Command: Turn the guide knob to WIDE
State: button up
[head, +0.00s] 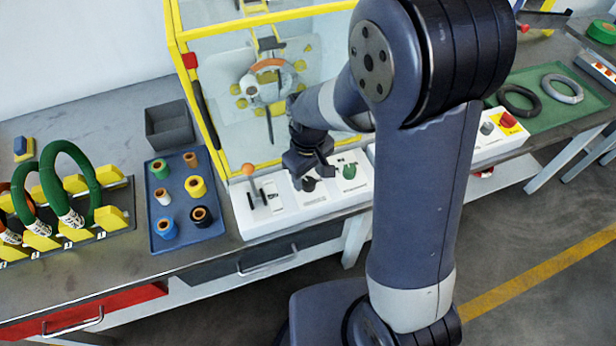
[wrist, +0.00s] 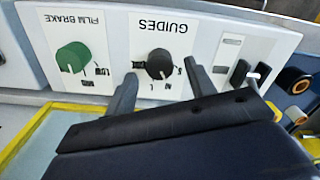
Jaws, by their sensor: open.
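The guide knob (wrist: 159,64) is a round black knob on a white panel, under the upside-down word GUIDES in the wrist view. In the head view the black knob (head: 309,184) sits just below my gripper (head: 308,170). My gripper (wrist: 160,72) is open, with one finger on each side of the knob in the wrist view. I cannot tell whether the fingers touch it or reach down around it. Small position letters by the knob are partly covered by the fingers, and I cannot read where its pointer stands.
A green FILM BRAKE knob (wrist: 73,57) is beside the guide knob. An orange-tipped lever (head: 249,170) stands on the same panel. The yellow-framed machine enclosure (head: 184,90) rises behind. A blue tray (head: 160,240) of spools lies to the left.

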jog(key=shift+f, duration=1.05)
jog(key=shift+c, duration=0.4)
jog(key=c, duration=0.9)
